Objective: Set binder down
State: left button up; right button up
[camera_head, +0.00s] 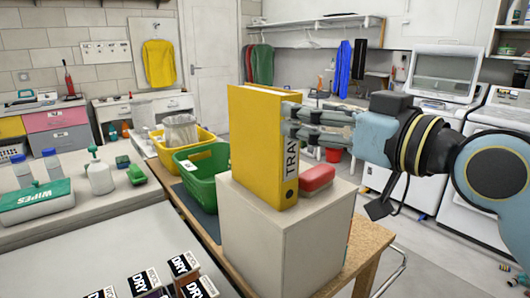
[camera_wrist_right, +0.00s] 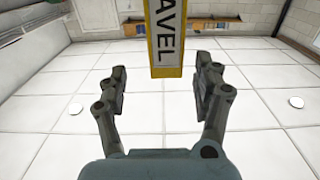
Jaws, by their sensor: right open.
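A yellow binder (camera_head: 262,145) stands upright on top of a pale box-shaped block (camera_head: 258,240) in the head view. Its labelled spine faces right, toward my right gripper (camera_head: 312,125). In the right wrist view the binder's spine (camera_wrist_right: 165,35), lettered "AVEL", shows at the top centre, between and beyond the fingertips of my right gripper (camera_wrist_right: 163,75). The fingers are spread apart with clear gaps on both sides of the spine. My left gripper is not in view.
A red-topped item (camera_head: 317,178) lies on the block just right of the binder. A green basket (camera_head: 203,175) and a yellow bin (camera_head: 185,143) stand to the left. Boxes marked "DRY" (camera_head: 185,265) sit at the front. Open floor lies right of the wooden table (camera_head: 368,240).

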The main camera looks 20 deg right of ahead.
aim_at(267, 103)
jog(key=x, duration=0.3)
jog(key=p+x, duration=0.1)
jog(key=x, duration=0.5)
jog(key=shift+w+a+r+p, duration=0.1)
jog(key=shift+w+a+p, duration=0.05)
jog(key=shift+a+p, duration=0.3)
jog(key=shift+w+a, duration=0.1)
jog(key=shift+w, duration=0.25)
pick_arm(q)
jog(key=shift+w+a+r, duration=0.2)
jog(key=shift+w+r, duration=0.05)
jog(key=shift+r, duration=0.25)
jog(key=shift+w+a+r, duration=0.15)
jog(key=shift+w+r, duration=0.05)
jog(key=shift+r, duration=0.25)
pick_arm(e)
jog(key=shift+s, duration=0.1)
jog(key=shift+c, duration=0.2)
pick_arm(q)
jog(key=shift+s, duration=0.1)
pick_arm(e)
grip_shut()
